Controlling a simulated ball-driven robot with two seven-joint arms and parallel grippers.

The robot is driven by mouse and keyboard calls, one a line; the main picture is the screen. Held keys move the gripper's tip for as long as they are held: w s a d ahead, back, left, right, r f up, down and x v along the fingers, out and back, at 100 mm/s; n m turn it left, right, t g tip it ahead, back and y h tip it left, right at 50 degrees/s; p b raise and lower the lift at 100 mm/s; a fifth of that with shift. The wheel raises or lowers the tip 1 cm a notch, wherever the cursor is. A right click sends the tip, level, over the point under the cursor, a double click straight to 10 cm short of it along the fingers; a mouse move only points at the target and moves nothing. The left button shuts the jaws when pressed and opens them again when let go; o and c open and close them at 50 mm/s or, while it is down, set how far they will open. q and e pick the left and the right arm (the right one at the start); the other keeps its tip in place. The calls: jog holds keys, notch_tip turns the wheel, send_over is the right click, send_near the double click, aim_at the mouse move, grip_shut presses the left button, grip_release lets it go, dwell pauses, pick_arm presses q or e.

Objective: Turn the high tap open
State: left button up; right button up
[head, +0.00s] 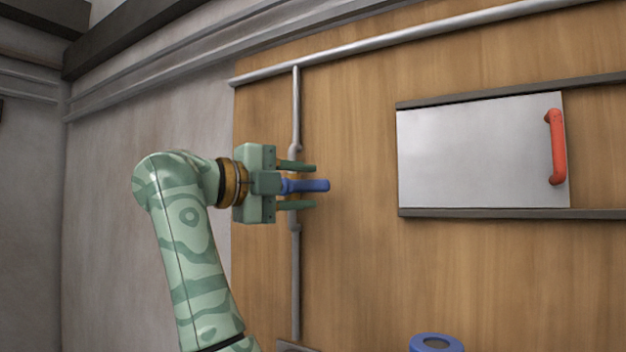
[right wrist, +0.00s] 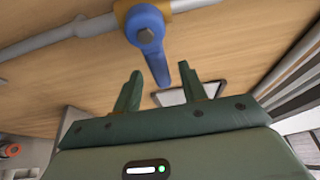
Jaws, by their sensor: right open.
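The high tap is a blue lever handle (head: 308,185) on a thin grey vertical pipe (head: 296,110) fixed to the wooden panel. In the head view the lever points right, across the pipe. My right gripper (head: 312,185) is open, with one finger above the lever and one below it. In the right wrist view the blue lever (right wrist: 152,45) hangs from its round hub, and its tip reaches toward the gap between the open fingers (right wrist: 162,92). I cannot tell whether either finger touches it. My left gripper is not in view.
A grey sliding door (head: 475,150) with a red handle (head: 557,147) sits in rails to the right. A blue ring-shaped thing (head: 436,343) shows at the bottom edge. A grey pipe (head: 420,37) runs along the panel's top. The panel between tap and door is clear.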

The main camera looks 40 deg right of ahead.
jog(key=shift+d, duration=1.25)
grip_shut()
jog(key=n, duration=0.1)
jog(key=r+n+h, duration=0.1)
jog(key=n, duration=0.1)
jog(key=shift+w+a+r, duration=0.1)
jog(key=shift+w+r, duration=0.05)
jog(key=shift+r, duration=0.1)
jog(key=shift+w+a+r+n+t+h, duration=0.15)
jog(key=shift+r+n+t+h, duration=0.15)
jog(key=shift+n, duration=0.45)
jog(key=shift+w+d+r+n+t+h, duration=0.15)
jog(key=shift+r+n+h, duration=0.15)
jog(key=shift+n, duration=0.4)
jog(key=shift+w+a+r+n+t+h, duration=0.1)
jog(key=shift+a+r+n+t+h, duration=0.15)
jog(key=shift+n, duration=0.5)
jog(key=shift+d+r, duration=0.1)
